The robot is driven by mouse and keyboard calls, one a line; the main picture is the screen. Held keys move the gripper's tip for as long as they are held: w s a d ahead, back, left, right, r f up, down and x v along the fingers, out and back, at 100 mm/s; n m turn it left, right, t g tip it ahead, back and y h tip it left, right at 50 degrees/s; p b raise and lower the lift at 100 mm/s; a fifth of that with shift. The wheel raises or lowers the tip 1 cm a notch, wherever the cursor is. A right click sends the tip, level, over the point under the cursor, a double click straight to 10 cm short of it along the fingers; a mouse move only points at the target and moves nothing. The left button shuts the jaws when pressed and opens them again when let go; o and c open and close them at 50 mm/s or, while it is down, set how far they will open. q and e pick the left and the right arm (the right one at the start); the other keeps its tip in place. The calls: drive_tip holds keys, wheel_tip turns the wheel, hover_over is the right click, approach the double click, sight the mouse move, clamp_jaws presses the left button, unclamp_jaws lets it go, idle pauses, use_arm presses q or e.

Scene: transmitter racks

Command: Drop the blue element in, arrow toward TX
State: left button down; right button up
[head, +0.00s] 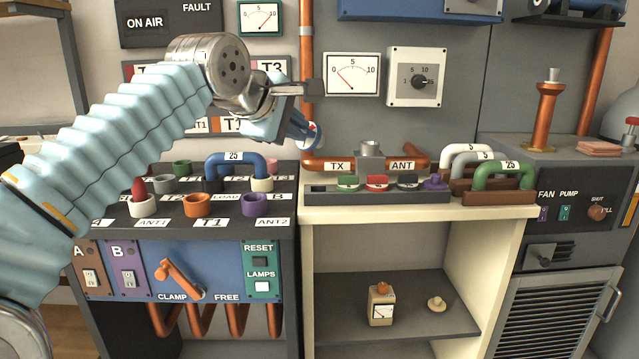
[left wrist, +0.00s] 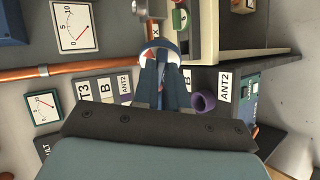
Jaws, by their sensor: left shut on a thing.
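My left gripper (head: 303,127) is shut on the blue element (head: 315,136), held in the air at the upper left of the line section. The element shows a white face with a red mark; its arrow direction is not readable. In the left wrist view the fingers (left wrist: 162,85) close on the blue rim of the element (left wrist: 172,50). The grey line section (head: 370,160) has an open socket on top and sits between the TX label (head: 337,166) and the ANT label (head: 403,165). The element is apart from the socket. My right gripper is not in view.
A rack (head: 325,196) in front of the line section holds green, red, black and purple elements, with a bare place at its left end. Several handled plugs (head: 503,175) stand at the right. A patch panel with a blue U-link (head: 234,160) lies left. Copper pipe (head: 306,60) runs up the wall.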

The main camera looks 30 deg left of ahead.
use_arm(q)
drive_tip(key=shift+w+a+f, duration=0.8)
drive_tip(key=shift+w+f, duration=1.05)
drive_tip(key=shift+f, duration=0.2)
drive_tip(key=shift+w+a+f, duration=0.85)
drive_tip(key=shift+w+f, duration=1.05)
drive_tip(key=shift+f, duration=0.15)
drive_tip(key=shift+w+a+f, duration=0.8)
drive_tip(key=shift+w+f, duration=1.05)
drive_tip(key=shift+f, duration=0.2)
drive_tip(key=shift+f, duration=0.1)
drive_tip(key=shift+f+b, duration=0.4)
drive_tip(key=shift+b, duration=0.15)
drive_tip(key=c, duration=1.2)
unclamp_jaws()
